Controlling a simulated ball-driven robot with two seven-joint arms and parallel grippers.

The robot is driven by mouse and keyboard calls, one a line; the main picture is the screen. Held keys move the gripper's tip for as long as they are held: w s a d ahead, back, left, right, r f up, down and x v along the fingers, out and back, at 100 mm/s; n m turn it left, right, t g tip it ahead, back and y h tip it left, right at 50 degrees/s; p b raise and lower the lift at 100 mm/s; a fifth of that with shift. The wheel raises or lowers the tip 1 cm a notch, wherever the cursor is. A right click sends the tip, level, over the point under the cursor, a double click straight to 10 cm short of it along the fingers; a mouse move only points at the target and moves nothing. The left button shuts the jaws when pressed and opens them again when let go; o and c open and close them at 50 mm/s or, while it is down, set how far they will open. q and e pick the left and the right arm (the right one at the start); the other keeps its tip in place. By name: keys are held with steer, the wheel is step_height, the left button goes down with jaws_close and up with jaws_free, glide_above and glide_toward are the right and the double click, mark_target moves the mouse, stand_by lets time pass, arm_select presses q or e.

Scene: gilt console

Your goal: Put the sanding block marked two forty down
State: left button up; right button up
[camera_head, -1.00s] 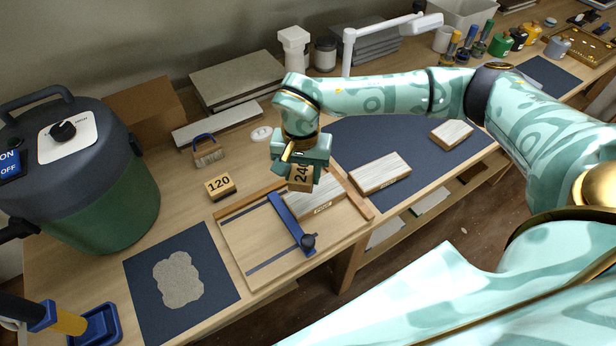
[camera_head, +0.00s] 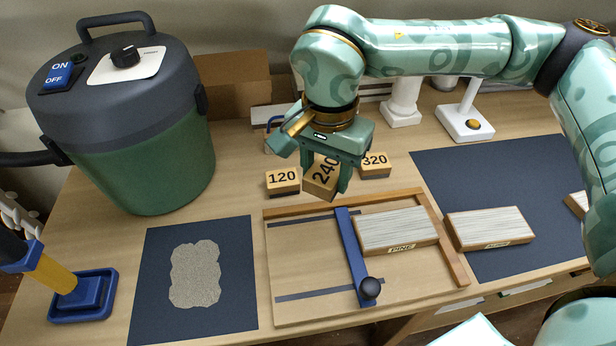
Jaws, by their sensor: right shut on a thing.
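The sanding block marked 240 (camera_head: 322,179) is tilted between the fingers of my right gripper (camera_head: 322,176). The gripper is shut on it. The block is in the gap between the block marked 120 (camera_head: 283,182) on the left and the block marked 320 (camera_head: 374,165) on the right. I cannot tell whether it touches the bench. Both other blocks sit on the wooden bench (camera_head: 230,190), behind the wooden clamping board (camera_head: 312,262). My left gripper is not in view.
A board marked PINE (camera_head: 396,232) lies on the clamping board beside a blue bar (camera_head: 352,258). Another pale board (camera_head: 490,228) lies on the dark mat (camera_head: 480,170) at right. A green vacuum (camera_head: 150,160) stands at left.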

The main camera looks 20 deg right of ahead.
steer(key=shift+s+a+r, duration=0.15)
steer(key=shift+s, duration=0.3)
steer(key=shift+s+m, duration=0.1)
steer(key=shift+m, duration=0.3)
steer(key=w+d+f+b, duration=0.1)
steer(key=w+d+f, duration=0.1)
steer(key=w+f, duration=0.1)
steer(key=w+d+f+b, duration=0.2)
steer(key=w+f, duration=0.1)
steer(key=w, duration=0.1)
steer(key=w+d+f+b, duration=0.2)
steer(key=w+f, duration=0.1)
steer(key=w, duration=0.1)
steer(key=shift+w+d+f, duration=0.15)
steer(key=shift+w+d, duration=0.1)
steer(key=shift+d, duration=0.15)
steer(key=shift+w+d+f+b, duration=0.15)
steer(key=shift+f+b, duration=0.2)
steer(key=shift+b, duration=0.05)
step_height(320, 180, down, 3)
steer(key=shift+w+f+b, duration=0.15)
steer(key=shift+f+b, duration=0.05)
steer(key=shift+b, duration=0.5)
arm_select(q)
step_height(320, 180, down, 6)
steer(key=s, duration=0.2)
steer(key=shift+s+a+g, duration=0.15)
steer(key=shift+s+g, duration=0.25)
arm_select(e)
steer(key=shift+r, duration=0.15)
